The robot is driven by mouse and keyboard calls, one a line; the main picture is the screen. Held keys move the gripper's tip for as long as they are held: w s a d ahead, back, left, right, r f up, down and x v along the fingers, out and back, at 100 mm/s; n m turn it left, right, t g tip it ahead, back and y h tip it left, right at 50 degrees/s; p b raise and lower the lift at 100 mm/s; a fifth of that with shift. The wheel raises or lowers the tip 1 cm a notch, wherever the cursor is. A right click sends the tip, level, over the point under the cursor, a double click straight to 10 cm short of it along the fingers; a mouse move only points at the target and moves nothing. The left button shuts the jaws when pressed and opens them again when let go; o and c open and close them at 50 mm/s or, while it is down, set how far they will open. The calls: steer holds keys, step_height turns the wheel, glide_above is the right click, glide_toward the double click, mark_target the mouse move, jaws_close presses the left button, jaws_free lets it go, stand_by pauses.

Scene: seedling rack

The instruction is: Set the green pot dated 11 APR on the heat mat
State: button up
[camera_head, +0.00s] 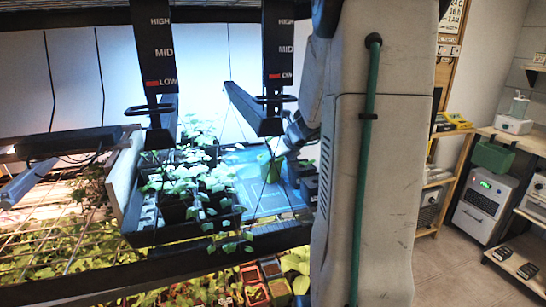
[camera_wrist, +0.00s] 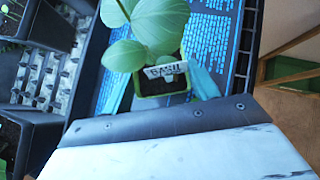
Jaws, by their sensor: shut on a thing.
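The green pot (camera_wrist: 163,87) has broad green leaves and a white label that seems to read BASIL. I cannot read a date on it. My gripper (camera_head: 276,158) is shut on this pot, which also shows in the head view (camera_head: 270,173). The heat mat (camera_head: 247,187) is a blue panel with printed lines, and it shows behind the pot in the wrist view (camera_wrist: 212,35). The pot is over the mat. I cannot tell whether its base touches the mat. My fingers are mostly hidden in both views.
A black tray (camera_head: 146,240) with several leafy seedlings stands left of the mat. Small dark items (camera_head: 308,185) stand at the mat's right edge. More plants grow on the level below.

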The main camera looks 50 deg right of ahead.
steer(key=shift+f, duration=0.1)
steer(key=o, duration=1.3)
steer(key=shift+o, duration=0.2)
steer(key=shift+r, duration=0.25)
steer(key=v, duration=0.7)
steer(key=shift+s, duration=0.15)
steer(key=shift+a, duration=0.1)
